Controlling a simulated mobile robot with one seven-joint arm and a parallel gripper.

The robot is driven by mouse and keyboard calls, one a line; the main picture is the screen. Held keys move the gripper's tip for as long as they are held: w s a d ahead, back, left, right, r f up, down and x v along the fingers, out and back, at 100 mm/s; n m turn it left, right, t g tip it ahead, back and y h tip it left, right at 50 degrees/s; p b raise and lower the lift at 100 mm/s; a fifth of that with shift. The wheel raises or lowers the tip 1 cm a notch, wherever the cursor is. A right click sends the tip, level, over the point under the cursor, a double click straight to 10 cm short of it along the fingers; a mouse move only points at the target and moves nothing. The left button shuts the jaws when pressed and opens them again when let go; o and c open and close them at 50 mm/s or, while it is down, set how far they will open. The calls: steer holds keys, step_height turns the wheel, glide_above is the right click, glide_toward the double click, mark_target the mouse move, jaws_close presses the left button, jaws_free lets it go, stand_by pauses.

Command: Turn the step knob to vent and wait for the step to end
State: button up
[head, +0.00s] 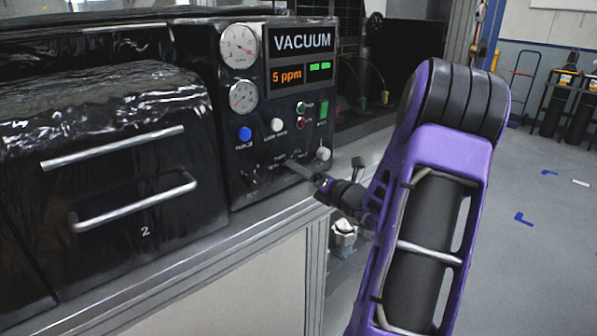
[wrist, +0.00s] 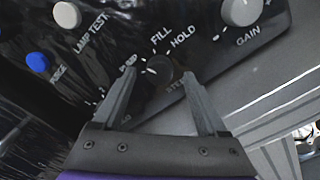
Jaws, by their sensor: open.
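The step knob (wrist: 161,72) is a small dark round knob on the black control panel (head: 233,120). In the wrist view, FILL and HOLD are printed above it and partly hidden lettering lies to its left and below. Its pointer is too dark to read. My gripper (wrist: 160,76) is open, with one finger on each side of the knob. I cannot tell whether the fingers touch it. In the head view my gripper (head: 299,168) is at the panel's lower part and hides the knob's surroundings.
A blue button (wrist: 37,62), a white lamp test button (wrist: 67,15) and a pale gain knob (wrist: 240,11) sit near the step knob. Two gauges (head: 239,46) are above. A black-covered unit with handles (head: 135,200) stands left.

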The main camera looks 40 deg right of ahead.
steer(key=shift+w, duration=0.65)
jaws_close()
